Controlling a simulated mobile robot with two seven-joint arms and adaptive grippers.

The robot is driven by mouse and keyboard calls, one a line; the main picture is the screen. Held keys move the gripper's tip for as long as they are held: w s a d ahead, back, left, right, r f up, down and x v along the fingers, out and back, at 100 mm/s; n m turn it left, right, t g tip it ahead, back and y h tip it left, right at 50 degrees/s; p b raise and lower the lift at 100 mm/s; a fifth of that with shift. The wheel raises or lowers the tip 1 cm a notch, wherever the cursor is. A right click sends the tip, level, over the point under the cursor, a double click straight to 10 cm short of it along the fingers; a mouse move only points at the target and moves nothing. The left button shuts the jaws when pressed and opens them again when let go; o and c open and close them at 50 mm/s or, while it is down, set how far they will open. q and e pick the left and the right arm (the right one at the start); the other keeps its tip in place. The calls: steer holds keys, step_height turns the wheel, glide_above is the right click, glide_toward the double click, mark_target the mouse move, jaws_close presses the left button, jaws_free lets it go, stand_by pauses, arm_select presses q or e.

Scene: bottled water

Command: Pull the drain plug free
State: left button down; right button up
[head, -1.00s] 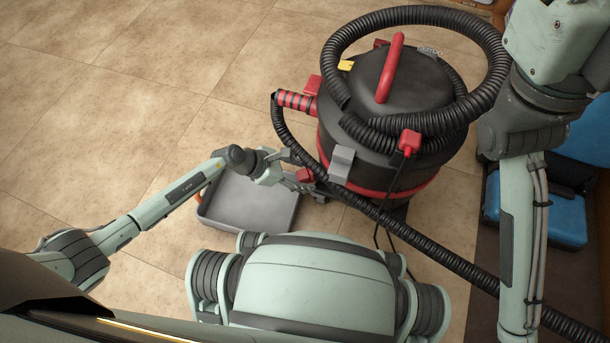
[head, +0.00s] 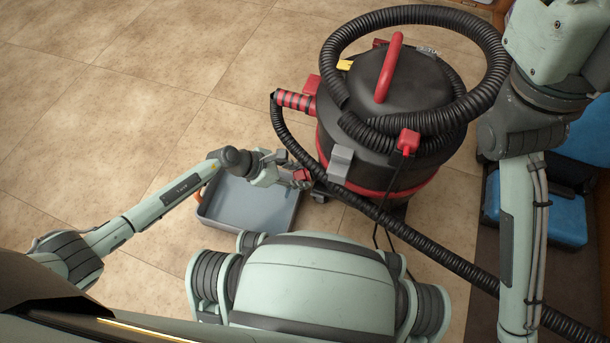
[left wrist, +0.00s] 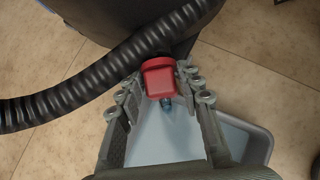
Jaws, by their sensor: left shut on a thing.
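The red drain plug (head: 301,174) is low on the near left side of the black drum vacuum (head: 362,155), above the grey tray (head: 204,216). My left gripper (head: 290,174) is shut on the plug. In the left wrist view, the plug (left wrist: 158,79) sits between the tips of the two fingers (left wrist: 160,95). A small bluish piece shows just below it.
A thick black hose (head: 435,253) loops over the drum and runs across the floor to the lower right. The tray (left wrist: 262,150) lies under my left gripper. A blue case (head: 540,215) stands at right. The tiled floor at left is clear.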

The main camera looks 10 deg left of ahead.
arm_select(q)
steer(key=shift+s+a, duration=0.35)
steer(key=shift+a, duration=0.4)
steer(key=shift+s+a, duration=0.4)
steer(key=shift+a, duration=0.35)
steer(key=shift+s+a, duration=0.35)
steer(key=shift+a, duration=0.4)
stand_by(0.5)
